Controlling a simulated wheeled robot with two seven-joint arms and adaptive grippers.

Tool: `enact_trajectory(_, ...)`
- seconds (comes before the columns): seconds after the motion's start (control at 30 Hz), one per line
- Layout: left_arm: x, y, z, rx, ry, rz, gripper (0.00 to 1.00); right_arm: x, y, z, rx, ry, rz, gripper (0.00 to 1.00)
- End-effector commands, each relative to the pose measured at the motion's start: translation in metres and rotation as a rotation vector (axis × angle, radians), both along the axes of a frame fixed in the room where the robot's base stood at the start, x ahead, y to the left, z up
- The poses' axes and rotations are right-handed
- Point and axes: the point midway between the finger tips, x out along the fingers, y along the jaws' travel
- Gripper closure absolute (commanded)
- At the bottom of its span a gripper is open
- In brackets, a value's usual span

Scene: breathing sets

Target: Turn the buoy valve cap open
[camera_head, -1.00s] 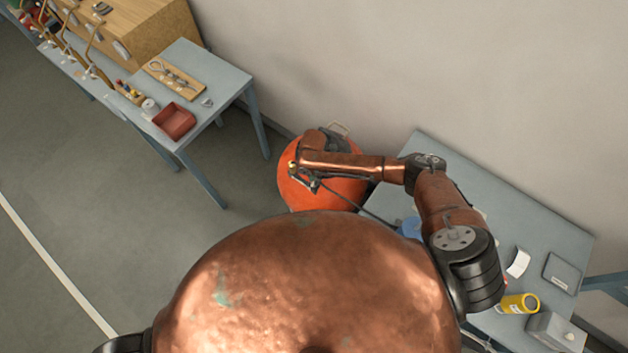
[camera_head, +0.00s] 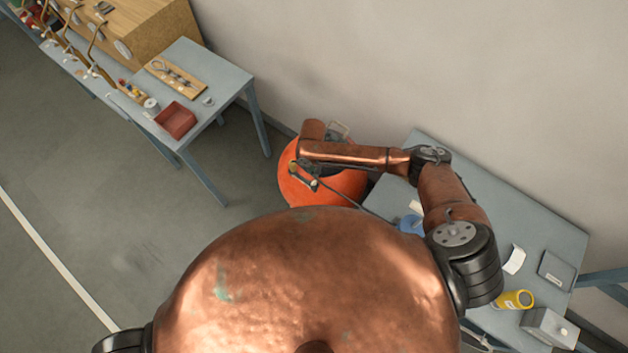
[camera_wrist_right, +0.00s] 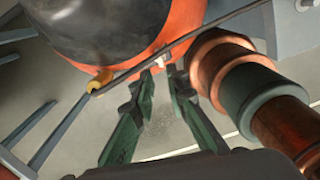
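The orange buoy (camera_head: 335,188) with a dark top stands on the floor between two tables, partly hidden by my right arm. In the right wrist view its orange rim (camera_wrist_right: 188,22) and black top (camera_wrist_right: 110,25) fill the upper part. A small white piece (camera_wrist_right: 160,62) shows at the rim, just beyond my right gripper's fingertips (camera_wrist_right: 160,73). A yellow fitting (camera_wrist_right: 98,82) sits further left; I cannot tell which piece is the valve cap. The right gripper (camera_head: 304,176) is open, its fingers apart with nothing between them. My left gripper is out of view.
A thin grey rod or hose (camera_wrist_right: 205,30) crosses close above the fingertips. The right table (camera_head: 550,235) holds a yellow cylinder (camera_head: 514,300), a grey box (camera_head: 549,328) and a blue item. The left table (camera_head: 215,75) holds a red tray (camera_head: 176,121). Floor left is clear.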

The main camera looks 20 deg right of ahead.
Motion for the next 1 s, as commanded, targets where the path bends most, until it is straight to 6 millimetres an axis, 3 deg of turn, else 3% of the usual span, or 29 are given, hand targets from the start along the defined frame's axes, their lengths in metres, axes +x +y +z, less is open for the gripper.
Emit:
enact_trajectory(0.3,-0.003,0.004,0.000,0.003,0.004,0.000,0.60,0.000,0.000,0.001,0.000,0.000,0.000,0.86)
enact_trajectory(0.43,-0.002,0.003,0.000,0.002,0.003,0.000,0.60,0.001,0.001,0.011,0.002,-0.002,0.001,0.86)
enact_trajectory(0.8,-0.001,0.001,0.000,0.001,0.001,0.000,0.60,0.002,0.001,0.084,0.002,-0.003,0.001,0.86)
enact_trajectory(1.0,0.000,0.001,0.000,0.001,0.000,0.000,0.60,0.002,0.002,0.111,0.001,-0.001,0.000,0.86)
